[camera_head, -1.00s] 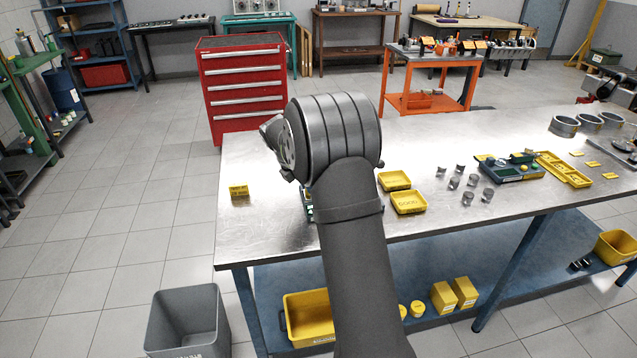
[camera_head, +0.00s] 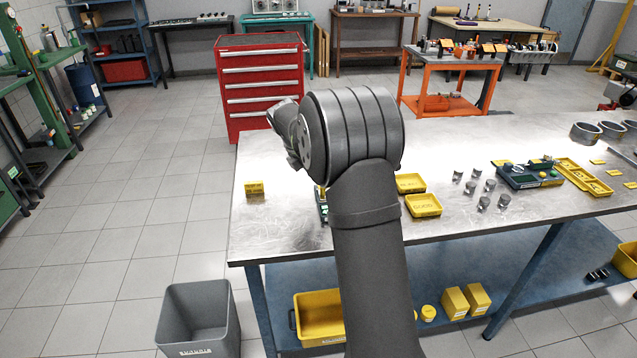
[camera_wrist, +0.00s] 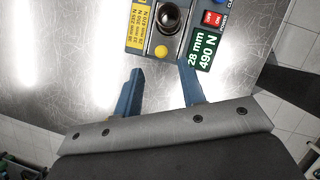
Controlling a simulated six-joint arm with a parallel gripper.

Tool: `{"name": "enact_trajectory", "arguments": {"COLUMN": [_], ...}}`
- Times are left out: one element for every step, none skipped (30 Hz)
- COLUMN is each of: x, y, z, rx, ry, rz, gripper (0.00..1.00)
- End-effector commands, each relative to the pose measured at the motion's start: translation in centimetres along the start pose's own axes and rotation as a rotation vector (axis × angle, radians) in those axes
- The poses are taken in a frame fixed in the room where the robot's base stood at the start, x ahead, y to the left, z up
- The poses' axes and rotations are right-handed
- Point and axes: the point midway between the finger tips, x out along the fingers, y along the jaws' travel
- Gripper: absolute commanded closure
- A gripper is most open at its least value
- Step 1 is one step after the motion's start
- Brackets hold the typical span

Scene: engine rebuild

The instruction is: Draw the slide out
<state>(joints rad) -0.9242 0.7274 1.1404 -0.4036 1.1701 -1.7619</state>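A blue-grey device lies below my gripper in the wrist view (camera_wrist: 181,38). It has a dark round part with a metal rim (camera_wrist: 170,17), a yellow button (camera_wrist: 161,51), a yellow label (camera_wrist: 135,25), a red switch (camera_wrist: 212,18) and a green label reading 28 mm 490 N (camera_wrist: 204,50). I cannot tell which part is the slide. My gripper (camera_wrist: 161,70) has its two blue fingers apart, with nothing between them. The tips lie near the device's near end; I cannot tell if they touch it. In the head view my arm hides nearly all of the device.
The steel workbench (camera_head: 290,225) holds a yellow block (camera_head: 254,189), yellow trays (camera_head: 423,205), several small metal cylinders (camera_head: 475,187) and another blue-grey device (camera_head: 523,174). A red drawer cabinet (camera_head: 262,80) stands behind. A grey bin (camera_head: 198,320) stands on the floor.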

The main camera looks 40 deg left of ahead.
Motion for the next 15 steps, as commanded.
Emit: {"name": "enact_trajectory", "arguments": {"x": [-1.5,-2.3,-3.2,-4.0,-4.7,-5.8,-6.5,-7.1,-8.0,-8.7,-9.2,-9.9,-10.4,-10.8,-11.3], "y": [0.1,0.1,0.1,0.1,0.1,0.1,0.1,0.1,0.1,0.1,0.1,0.1,0.1,0.1,0.1], "z": [0.0,0.0,0.0,0.0,0.0,0.0,-0.1,-0.1,0.0,0.0,0.0,-0.1,-0.1,-0.1,-0.1], "rx": [0.0,0.0,0.0,0.0,0.0,0.0,0.0,0.0,0.0,0.001,0.0,0.0,0.0,0.0,0.0], "ry": [-0.001,-0.001,-0.001,0.0,0.0,0.0,0.0,0.0,0.0,0.0,0.0,0.0,0.0,0.0,0.0], "rz": [0.005,0.005,0.005,0.004,0.005,0.005,0.005,0.004,0.004,0.004,0.004,0.004,0.003,0.003,0.003], "gripper": [0.63,0.63,0.63,0.63,0.63,0.63,0.63,0.63,0.63,0.63,0.63,0.63,0.63,0.63,0.63]}}
